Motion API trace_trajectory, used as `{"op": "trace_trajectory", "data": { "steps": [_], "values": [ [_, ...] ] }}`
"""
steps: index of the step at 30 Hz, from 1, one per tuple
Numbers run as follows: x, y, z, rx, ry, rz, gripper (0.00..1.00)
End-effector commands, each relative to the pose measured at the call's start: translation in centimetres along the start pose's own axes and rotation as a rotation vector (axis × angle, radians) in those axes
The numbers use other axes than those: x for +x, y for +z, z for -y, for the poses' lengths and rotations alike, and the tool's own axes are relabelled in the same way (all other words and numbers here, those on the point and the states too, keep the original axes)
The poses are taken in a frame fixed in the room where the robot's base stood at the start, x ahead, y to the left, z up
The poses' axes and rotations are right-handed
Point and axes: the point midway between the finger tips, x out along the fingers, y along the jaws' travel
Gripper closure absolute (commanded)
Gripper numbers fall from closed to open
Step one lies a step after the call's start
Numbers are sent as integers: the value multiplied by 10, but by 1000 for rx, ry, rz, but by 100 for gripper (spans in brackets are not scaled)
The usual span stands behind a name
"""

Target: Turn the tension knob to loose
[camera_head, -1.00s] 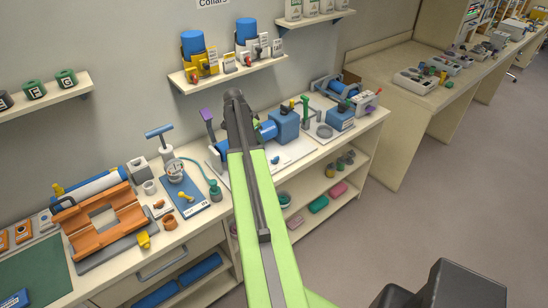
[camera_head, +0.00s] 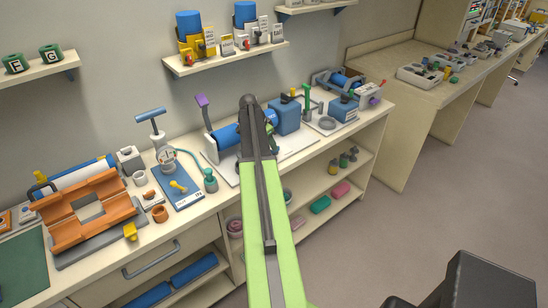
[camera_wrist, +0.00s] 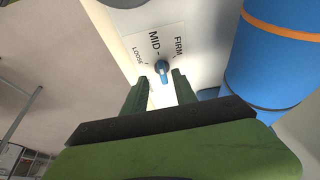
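The tension knob (camera_wrist: 163,68) is a small blue knob on a white panel (camera_wrist: 185,22) marked LOOSE, MID and FIRM in the wrist view. It sits just below the MID mark, between LOOSE on the left and FIRM on the right; its exact pointing is hard to tell. My gripper (camera_wrist: 160,78) is open, with one dark green finger on each side of the knob. I cannot tell whether either finger touches it. In the head view my arm hides the knob and the fingers, near the blue cylinder (camera_head: 226,136).
A large blue cylinder (camera_wrist: 275,55) with an orange band stands close on the right in the wrist view. In the head view, a purple-topped lever (camera_head: 203,101), a gauge pump (camera_head: 166,155) and an orange cradle (camera_head: 112,186) crowd the bench. A shelf (camera_head: 225,58) hangs above.

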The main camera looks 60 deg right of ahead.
Motion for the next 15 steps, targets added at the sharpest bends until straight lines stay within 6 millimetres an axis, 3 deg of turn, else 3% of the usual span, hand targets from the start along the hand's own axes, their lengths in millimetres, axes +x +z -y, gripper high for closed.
{"op": "trace_trajectory", "data": {
  "steps": [1, 5, 15],
  "values": [
    [21, 4, 1, 0, 0, 0, 66],
    [38, 3, 1, -1, 0, 0, 66],
    [39, 0, 0, -1, 0, 0, 68]
  ]
}}
